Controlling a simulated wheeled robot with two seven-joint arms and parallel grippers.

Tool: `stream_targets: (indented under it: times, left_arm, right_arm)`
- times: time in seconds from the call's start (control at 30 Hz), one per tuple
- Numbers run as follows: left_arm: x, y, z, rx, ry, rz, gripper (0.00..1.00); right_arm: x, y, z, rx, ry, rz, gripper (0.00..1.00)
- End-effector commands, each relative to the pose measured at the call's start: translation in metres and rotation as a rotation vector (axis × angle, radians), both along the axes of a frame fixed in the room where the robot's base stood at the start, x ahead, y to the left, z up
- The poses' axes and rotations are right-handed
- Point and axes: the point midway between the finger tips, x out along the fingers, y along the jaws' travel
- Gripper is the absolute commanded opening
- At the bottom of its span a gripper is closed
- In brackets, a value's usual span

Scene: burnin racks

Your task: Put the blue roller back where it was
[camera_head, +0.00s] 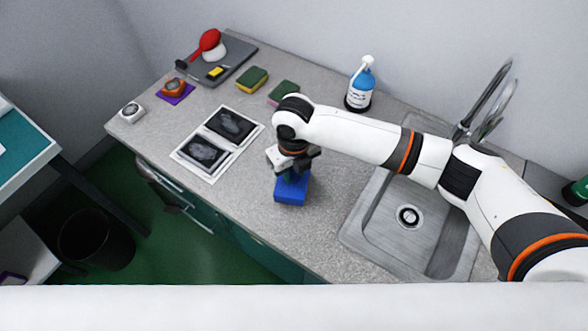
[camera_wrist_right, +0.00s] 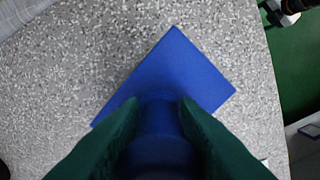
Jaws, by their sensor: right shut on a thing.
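The blue roller (camera_head: 291,190) is in the middle of the counter in the head view, near its front edge. It has a wide, flat, square-edged blue part and a narrower rounded blue part. In the right wrist view its flat part (camera_wrist_right: 180,72) lies beyond the fingertips. My right gripper (camera_head: 294,171) comes down from above and is shut on the narrower part, with dark green fingers (camera_wrist_right: 162,112) on both sides. I cannot tell whether the roller touches the counter or hangs just above it. My left gripper is not in view.
Two printed pictures (camera_head: 218,142) lie left of the roller on the counter (camera_head: 322,205). Sponges (camera_head: 252,79) and a grey board (camera_head: 238,58) with a red-headed item are behind. A blue bottle (camera_head: 361,86) stands at the back; a sink (camera_head: 385,240) is at the right.

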Motion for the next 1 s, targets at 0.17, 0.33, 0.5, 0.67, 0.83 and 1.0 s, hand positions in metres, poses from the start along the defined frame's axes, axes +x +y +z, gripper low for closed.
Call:
stream_targets:
  times: [0.17, 0.33, 0.5, 0.67, 0.83, 1.0]
  left_arm:
    - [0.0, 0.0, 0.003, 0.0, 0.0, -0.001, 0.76]
    - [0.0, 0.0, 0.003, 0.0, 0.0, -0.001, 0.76]
    - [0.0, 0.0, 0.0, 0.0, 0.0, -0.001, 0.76]
    - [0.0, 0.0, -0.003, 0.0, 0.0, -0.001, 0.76]
    - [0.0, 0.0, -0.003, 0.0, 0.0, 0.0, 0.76]
    - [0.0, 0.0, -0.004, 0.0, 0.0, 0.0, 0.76]
  right_arm:
    - [0.0, 0.0, -0.01, 0.0, -0.002, 0.0, 0.0]
    - [0.0, 0.0, -0.011, 0.0, -0.001, 0.0, 0.0]
    - [0.0, 0.0, -0.017, -0.001, -0.001, 0.0, 0.0]
    - [-0.001, -0.001, -0.023, -0.003, 0.002, -0.001, 0.0]
    - [-0.003, -0.002, -0.028, -0.008, 0.007, -0.001, 0.31]
    - [-0.003, -0.002, -0.028, -0.008, 0.008, -0.001, 0.51]
